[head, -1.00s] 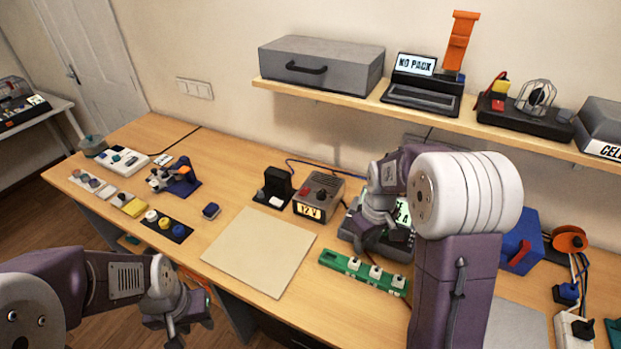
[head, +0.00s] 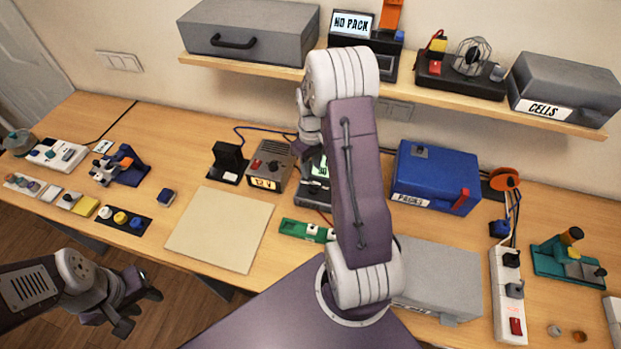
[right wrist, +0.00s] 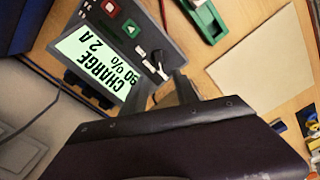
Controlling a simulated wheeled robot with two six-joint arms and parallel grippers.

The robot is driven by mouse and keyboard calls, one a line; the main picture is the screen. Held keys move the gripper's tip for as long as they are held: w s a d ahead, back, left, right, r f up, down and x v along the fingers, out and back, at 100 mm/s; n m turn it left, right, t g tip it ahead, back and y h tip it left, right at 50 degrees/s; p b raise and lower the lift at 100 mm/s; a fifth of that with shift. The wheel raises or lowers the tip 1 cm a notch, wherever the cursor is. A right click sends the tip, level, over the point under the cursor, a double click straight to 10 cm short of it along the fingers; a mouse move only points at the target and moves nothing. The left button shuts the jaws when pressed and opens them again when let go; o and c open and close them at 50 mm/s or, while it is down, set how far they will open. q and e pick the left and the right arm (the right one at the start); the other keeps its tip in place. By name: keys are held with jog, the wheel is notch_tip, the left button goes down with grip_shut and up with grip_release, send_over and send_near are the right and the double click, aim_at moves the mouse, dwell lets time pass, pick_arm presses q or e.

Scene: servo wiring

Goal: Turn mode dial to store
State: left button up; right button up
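The charger (right wrist: 105,52) is a grey box with a lit screen reading CHARGE, 2 A and 90 %. It has a red button (right wrist: 110,9), a green button (right wrist: 133,31) and a black dial (right wrist: 159,58) with a pale mark beside it. The dial's setting is not readable. My right gripper (right wrist: 168,82) has its two fingers apart, with bare table showing between them, close to the dial; contact cannot be told. In the head view the charger (head: 313,193) is mostly hidden behind my right arm. My left gripper (head: 140,308) is open and empty off the table's front edge.
A green strip (head: 300,229) and a bare beige mat (head: 218,229) lie near the charger. A 12 V box (head: 268,165) stands to its left, a blue PACKS case (head: 432,178) to its right. The shelf (head: 230,67) overhangs the back.

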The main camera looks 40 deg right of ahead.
aim_at(311, 183)
notch_tip(311, 183, down, 7)
jog(key=shift+s+p, duration=0.1)
jog(key=shift+p, duration=0.65)
jog(key=shift+f, duration=0.25)
grip_shut()
